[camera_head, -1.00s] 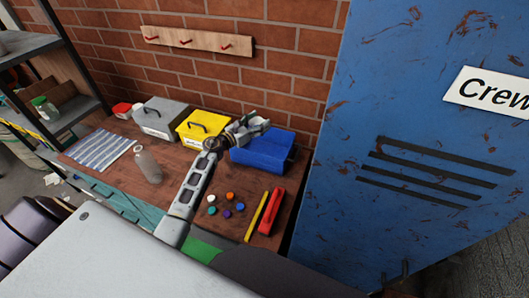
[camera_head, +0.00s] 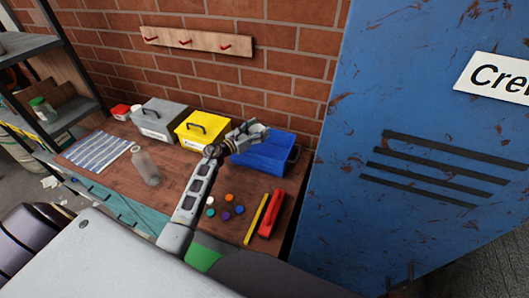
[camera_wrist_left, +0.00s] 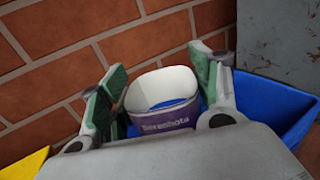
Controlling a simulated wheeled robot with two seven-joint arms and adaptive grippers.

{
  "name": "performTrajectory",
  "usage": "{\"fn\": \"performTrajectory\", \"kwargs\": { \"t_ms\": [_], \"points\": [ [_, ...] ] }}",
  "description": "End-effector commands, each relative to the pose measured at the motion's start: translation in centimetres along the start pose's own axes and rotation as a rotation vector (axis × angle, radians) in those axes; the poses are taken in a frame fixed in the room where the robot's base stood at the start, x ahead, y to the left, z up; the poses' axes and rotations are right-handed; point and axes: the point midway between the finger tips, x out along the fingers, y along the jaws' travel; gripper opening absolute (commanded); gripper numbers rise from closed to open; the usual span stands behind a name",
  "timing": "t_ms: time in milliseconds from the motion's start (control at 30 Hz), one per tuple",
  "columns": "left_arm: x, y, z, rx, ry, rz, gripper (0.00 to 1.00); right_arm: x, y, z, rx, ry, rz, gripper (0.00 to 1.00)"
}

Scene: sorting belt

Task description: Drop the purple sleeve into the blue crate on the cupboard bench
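The purple sleeve (camera_wrist_left: 166,116) shows in the left wrist view as a short open ring, purple below with a pale upper band and white lettering. It sits between the green-padded fingers of my left gripper (camera_wrist_left: 158,82), which appear closed on its sides. Blue shows through the ring. The crate also shows behind the fingers in the left wrist view (camera_wrist_left: 272,105). The sleeve is hard to make out in the head view. My right gripper is out of view.
A yellow box (camera_head: 194,132) and a grey box (camera_head: 158,122) stand left of the crate. A bottle (camera_head: 146,168), several coloured caps (camera_head: 226,211) and a red tool (camera_head: 270,214) lie or stand nearer. A blue locker (camera_head: 420,110) stands close on the right.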

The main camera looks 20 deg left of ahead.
Motion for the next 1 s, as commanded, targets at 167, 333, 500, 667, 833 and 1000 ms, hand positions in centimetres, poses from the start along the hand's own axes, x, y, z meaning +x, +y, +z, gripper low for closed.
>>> {"fn": "performTrajectory", "kwargs": {
  "t_ms": [167,333,500,667,833,1000],
  "points": [
    [0.0,0.0,0.0,0.000,0.000,0.000,0.86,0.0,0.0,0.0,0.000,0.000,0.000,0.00],
    [0.0,0.0,0.0,0.000,0.000,0.000,0.86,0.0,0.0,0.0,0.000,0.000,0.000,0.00],
    [0.0,0.0,0.0,0.000,0.000,0.000,0.86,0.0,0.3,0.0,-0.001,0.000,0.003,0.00],
    [-0.3,0.0,0.0,0.000,0.000,0.000,0.86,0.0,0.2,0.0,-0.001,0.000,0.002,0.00],
    [-1.2,0.0,-0.1,0.000,0.002,0.001,0.86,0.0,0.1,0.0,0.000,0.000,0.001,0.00],
    [-2.6,0.0,-0.1,0.000,0.002,0.001,0.86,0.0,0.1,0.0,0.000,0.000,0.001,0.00]
  ]
}}
